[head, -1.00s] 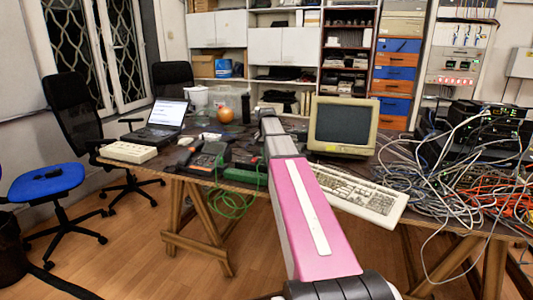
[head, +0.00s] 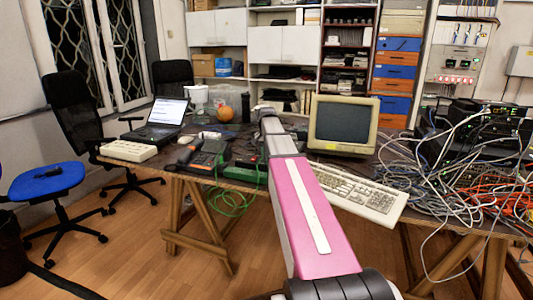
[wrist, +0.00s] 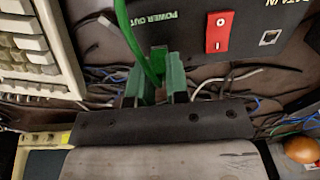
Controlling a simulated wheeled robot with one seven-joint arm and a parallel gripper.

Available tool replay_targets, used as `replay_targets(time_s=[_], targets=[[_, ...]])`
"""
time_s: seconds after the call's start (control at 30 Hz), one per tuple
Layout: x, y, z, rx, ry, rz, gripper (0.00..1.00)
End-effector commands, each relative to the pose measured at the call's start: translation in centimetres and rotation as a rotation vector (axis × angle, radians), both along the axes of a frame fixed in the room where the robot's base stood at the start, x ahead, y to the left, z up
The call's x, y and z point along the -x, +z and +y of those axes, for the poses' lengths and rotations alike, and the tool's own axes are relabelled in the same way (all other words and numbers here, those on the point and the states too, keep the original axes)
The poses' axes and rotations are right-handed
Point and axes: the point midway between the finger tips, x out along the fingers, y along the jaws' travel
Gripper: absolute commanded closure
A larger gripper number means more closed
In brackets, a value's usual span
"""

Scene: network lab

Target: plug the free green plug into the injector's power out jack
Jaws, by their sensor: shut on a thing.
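In the wrist view, the injector (wrist: 275,52) is a black box with a red switch (wrist: 218,32), a white-framed socket and the label POWER OUT. My gripper (wrist: 156,72) is in front of it, below that label in the picture. Its two green fingers are shut on the green plug (wrist: 158,82), which is mostly hidden between them. The green cable (wrist: 127,28) runs up from the plug past the label. I cannot see the power out jack or tell whether the plug touches it.
A keyboard (wrist: 28,45) lies close on the left in the wrist view. In the head view, a monitor (head: 342,125) stands right of my arm, with tangled cables (head: 440,175) beyond. A phone (head: 203,160) is left. Green cable loops (head: 232,202) hang over the table edge.

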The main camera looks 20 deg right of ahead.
Motion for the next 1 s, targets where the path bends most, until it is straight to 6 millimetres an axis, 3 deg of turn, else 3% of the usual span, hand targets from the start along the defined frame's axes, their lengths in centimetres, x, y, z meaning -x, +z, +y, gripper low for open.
replay_targets(time_s=[0.33,0.4,0.43,0.47,0.77,1.0], targets=[[0.0,-0.5,0.0,0.000,0.000,0.000,1.00],[0.0,-0.5,0.0,0.000,0.000,0.000,0.68],[0.0,-0.5,0.0,0.000,0.000,0.000,0.58],[0.0,-0.5,0.0,0.000,0.000,0.000,0.55],[0.0,-0.3,0.0,0.000,0.000,0.000,0.55],[-0.1,2.4,0.0,0.000,0.000,-0.002,0.55]])
